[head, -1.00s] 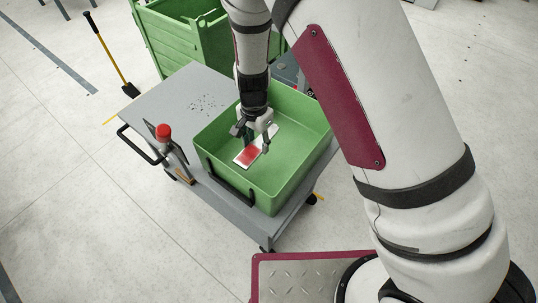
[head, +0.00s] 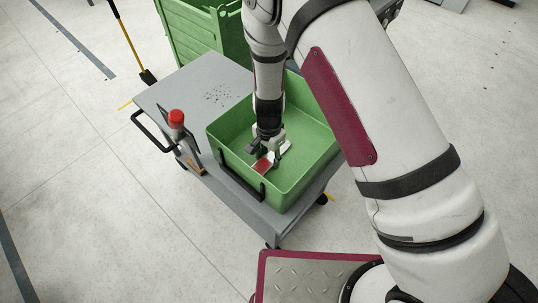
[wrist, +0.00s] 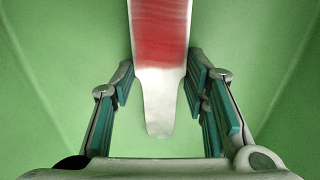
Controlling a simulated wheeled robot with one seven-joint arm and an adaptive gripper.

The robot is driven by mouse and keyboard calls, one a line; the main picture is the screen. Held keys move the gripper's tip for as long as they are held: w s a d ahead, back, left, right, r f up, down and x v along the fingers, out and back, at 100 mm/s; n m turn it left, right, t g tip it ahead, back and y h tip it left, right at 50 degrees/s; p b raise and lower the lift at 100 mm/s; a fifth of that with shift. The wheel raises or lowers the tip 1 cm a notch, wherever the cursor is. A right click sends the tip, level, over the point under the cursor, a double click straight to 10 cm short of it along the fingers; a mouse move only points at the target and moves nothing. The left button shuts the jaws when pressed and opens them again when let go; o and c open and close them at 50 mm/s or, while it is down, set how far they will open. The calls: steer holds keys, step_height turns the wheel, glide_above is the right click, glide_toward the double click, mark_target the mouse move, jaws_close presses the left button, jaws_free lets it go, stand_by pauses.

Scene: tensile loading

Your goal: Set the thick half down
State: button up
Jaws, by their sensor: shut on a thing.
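The thick half is a flat pale metal piece with a red band, and it shows inside the green bin (head: 312,172) in the head view. In the wrist view, the thick half (wrist: 160,40) runs from the top edge down between the fingers and ends in a narrower, rounded tab. My gripper (wrist: 160,85) is shut on its side edges, with teal pads on both sides. In the head view my gripper (head: 268,150) points down into the bin, near the front wall. I cannot tell whether the piece touches the bin floor.
The bin stands on a grey cart (head: 185,95). A red-topped device (head: 177,122) stands on the cart left of the bin. Dark specks lie on the cart top. A larger green crate (head: 195,30) is behind. The bin floor right of my gripper is clear.

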mark_target(269, 159)
steer(key=shift+f, duration=0.1)
steer(key=o, duration=1.3)
steer(key=shift+c, duration=0.2)
step_height(269, 159, up, 12)
steer(key=p, duration=0.2)
steer(key=shift+r, duration=0.2)
